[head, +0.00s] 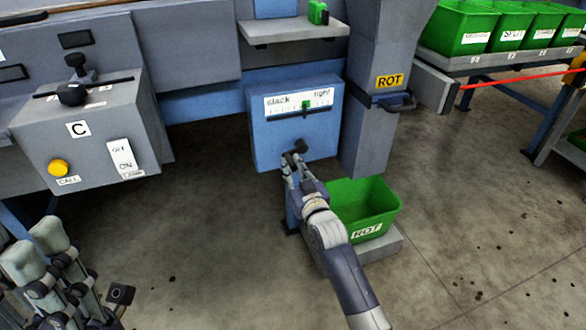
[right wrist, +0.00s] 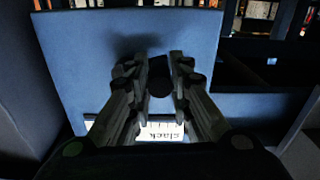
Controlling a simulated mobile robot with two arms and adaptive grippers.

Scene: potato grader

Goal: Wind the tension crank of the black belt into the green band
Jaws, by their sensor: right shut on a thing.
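The tension box (head: 262,145) is a blue box with a white scale (head: 280,104) marked slack at left and tight at right. A green mark (head: 306,105) shows a little right of the scale's middle; a separate pointer is too small to make out. The black crank (head: 299,146) is on the box's front below the scale. My right gripper (head: 291,168) is shut on the crank's handle, and the dark handle (right wrist: 159,75) shows between the fingers (right wrist: 158,92) in the right wrist view. My left gripper (head: 40,255) is at lower left, its fingers apart and empty.
A grey control box (head: 90,125) with a lever, switch and yellow button is at left. A grey shelf (head: 290,30) juts out above the scale.

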